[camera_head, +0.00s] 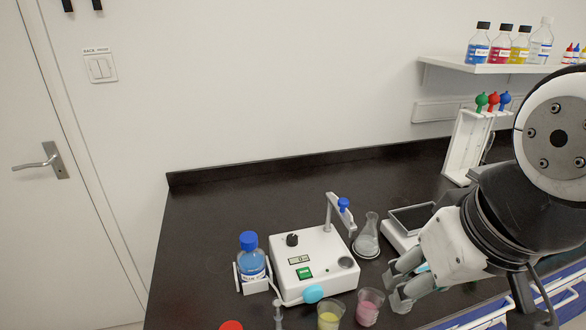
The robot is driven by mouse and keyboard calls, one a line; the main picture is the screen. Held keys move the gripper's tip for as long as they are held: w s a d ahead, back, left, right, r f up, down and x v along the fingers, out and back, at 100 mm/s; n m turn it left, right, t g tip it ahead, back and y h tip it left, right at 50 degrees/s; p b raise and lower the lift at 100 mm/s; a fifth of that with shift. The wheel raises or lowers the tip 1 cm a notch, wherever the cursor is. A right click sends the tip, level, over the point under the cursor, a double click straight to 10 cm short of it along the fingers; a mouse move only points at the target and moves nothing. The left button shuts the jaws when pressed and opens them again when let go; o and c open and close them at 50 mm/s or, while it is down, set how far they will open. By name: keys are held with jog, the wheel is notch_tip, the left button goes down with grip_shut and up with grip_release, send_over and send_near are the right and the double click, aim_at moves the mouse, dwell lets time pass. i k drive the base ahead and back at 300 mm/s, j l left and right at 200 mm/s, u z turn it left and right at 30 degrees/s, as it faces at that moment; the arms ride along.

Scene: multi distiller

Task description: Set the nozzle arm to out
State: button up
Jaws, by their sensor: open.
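The white distiller box (312,262) stands on the black bench. It has a black knob, a small display, a green switch and a light-blue round part at its front. The nozzle arm (341,212) rises at its back right corner and slants down to the right, with a blue knob (344,203). A conical flask (367,240) stands right of the box, near the arm's lower end; I cannot tell if the tip is over it. My gripper (400,281) is open at the lower right, apart from the nozzle arm. Its fingers partly hide a clear vessel below.
A blue-capped bottle (250,260) stands left of the box. Cups with yellow (330,317) and pink (368,309) liquid stand in front. A scale (405,222) and pipette stand (466,145) are to the right. The bench's left back (230,205) is clear.

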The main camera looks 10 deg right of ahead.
aim_at(339, 204)
jog(key=j+u, duration=0.7)
